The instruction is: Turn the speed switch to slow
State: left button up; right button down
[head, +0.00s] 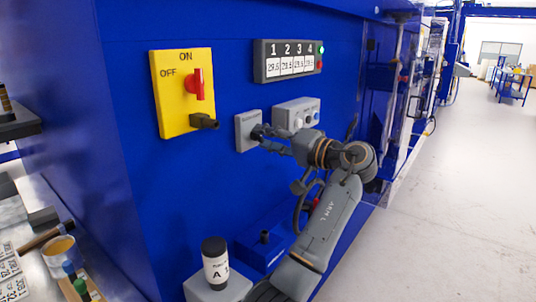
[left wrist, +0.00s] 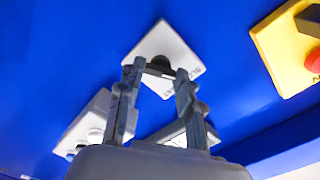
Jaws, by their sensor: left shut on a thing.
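The speed switch is a small light-grey box (head: 242,137) on the blue machine wall, right of the yellow panel. It also shows tilted in the left wrist view (left wrist: 163,40), with a dark knob (left wrist: 159,61) and small lettering that I cannot read. My left gripper (head: 261,133) reaches the box from the right. In the left wrist view its two fingertips (left wrist: 160,69) are on either side of the knob, shut on it. The fingers partly hide the knob, and its pointing direction cannot be told. My right gripper is in neither view.
A yellow ON/OFF panel (head: 172,112) with a red handle (head: 195,84) is on the left. A grey button box (head: 297,105) is close to my wrist. A numbered display (head: 260,62) is above. A black-capped bottle (head: 215,264) stands below; open floor (head: 460,180) lies right.

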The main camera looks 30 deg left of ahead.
pick_arm(q)
jog(key=shift+f+n+b, duration=0.25)
jog(key=shift+n+b, duration=0.75)
jog(key=shift+r+n+b, duration=0.1)
jog(key=shift+n+b, duration=0.4)
jog(key=shift+n, duration=0.2)
jog(key=o, duration=1.1)
jog(key=shift+o, duration=0.2)
jog(key=shift+d+r, duration=0.1)
jog(key=shift+d, duration=0.1)
jog(key=d, duration=1.1)
jog(key=shift+s+d, duration=0.3)
jog(key=shift+s, duration=0.15)
